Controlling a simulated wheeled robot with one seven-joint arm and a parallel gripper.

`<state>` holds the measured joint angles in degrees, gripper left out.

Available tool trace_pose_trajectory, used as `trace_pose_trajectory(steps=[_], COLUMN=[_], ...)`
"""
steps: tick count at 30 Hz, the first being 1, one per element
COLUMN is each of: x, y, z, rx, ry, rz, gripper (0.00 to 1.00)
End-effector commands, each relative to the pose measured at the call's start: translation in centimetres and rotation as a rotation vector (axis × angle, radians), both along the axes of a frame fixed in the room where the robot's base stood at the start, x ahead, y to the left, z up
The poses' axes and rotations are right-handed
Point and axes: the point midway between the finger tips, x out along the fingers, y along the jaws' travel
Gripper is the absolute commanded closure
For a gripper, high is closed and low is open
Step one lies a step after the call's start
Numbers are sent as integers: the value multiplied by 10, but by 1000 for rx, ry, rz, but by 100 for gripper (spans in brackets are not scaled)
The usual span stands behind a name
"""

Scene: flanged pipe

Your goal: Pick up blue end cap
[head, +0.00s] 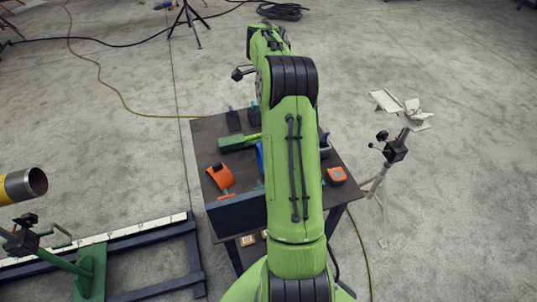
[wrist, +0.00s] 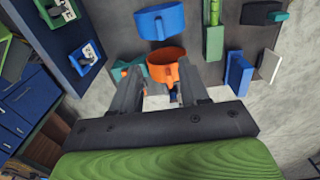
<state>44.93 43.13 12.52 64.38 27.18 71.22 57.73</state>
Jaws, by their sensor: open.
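The blue end cap (wrist: 159,22) shows in the wrist view near the top centre, a short rounded cup lying beyond my fingertips. My gripper (wrist: 160,74) is open, with its two dark fingers apart. An orange cap (wrist: 168,54) shows between and just beyond the fingertips, nearer to me than the blue one. I cannot tell whether the fingers touch the orange cap. In the head view a bit of blue (head: 260,155) shows beside my green arm; the arm hides most of it. My gripper is hidden there.
A dark table (head: 205,135) carries a green tool (head: 238,142), an orange tool (head: 220,178) and an orange box (head: 337,175). In the wrist view, a green block (wrist: 213,40) and a blue block (wrist: 238,74) stand to the right. A tripod stand (head: 383,180) is right of the table.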

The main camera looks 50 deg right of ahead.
Motion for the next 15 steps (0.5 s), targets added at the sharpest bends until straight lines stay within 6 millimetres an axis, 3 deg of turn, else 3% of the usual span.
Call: trace_pose_trajectory(steps=[3, 9, 15], x=[-1, 0, 1], y=[1, 2, 2], z=[-33, -81, -105], rx=[5, 3, 1], ry=[4, 4, 3], rz=[4, 6, 8], gripper=[55, 55, 55])
